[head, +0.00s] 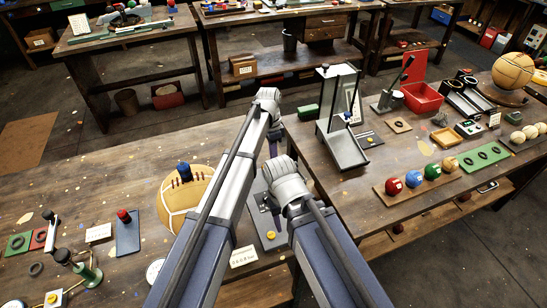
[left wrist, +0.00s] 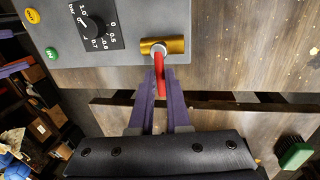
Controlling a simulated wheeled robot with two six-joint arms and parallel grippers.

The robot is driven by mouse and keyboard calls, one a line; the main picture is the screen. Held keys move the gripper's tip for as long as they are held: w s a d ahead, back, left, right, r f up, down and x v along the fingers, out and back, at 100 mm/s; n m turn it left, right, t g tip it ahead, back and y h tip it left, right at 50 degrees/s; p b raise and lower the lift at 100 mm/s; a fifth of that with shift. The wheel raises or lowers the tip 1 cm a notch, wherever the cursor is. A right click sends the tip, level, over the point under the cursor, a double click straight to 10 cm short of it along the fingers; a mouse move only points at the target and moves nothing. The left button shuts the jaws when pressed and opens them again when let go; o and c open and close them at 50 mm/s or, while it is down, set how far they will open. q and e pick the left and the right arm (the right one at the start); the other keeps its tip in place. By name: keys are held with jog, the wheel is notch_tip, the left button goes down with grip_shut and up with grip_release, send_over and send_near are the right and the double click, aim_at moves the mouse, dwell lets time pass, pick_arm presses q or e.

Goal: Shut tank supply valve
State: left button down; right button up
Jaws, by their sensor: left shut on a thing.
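In the left wrist view, a brass valve body (left wrist: 162,46) sits at the edge of a grey panel (left wrist: 75,55). Its red lever (left wrist: 160,75) points toward my left gripper, across the length of the brass body. My left gripper (left wrist: 160,90) has purple fingers on both sides of the lever and is shut on it. In the head view the grey panel (head: 254,215) lies partly behind my arms, and the valve and lever are hidden there.
The panel carries a black dial (left wrist: 93,27) with a numbered scale, plus yellow and green buttons. A patched ball (head: 183,212) stands left of my arms. A gap separates this bench from the right table (head: 385,170), which holds a metal stand (head: 340,120) and several coloured balls.

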pick_arm(q)
jog(key=c, duration=0.9)
grip_release()
jog(key=shift+r, duration=0.15)
pick_arm(e)
jog(key=shift+r, duration=0.15)
pick_arm(q)
jog(key=r+p, duration=0.2)
jog(key=w+r+p, duration=0.1)
jog(key=r+p, duration=0.4)
jog(key=shift+w+a+r+p, duration=0.15)
jog(key=shift+w+a+p, duration=0.05)
jog(key=shift+a+p, duration=0.1)
pick_arm(e)
notch_tip(320, 180, up, 7)
jog(key=shift+r, duration=0.2)
pick_arm(q)
jog(key=shift+d, duration=0.1)
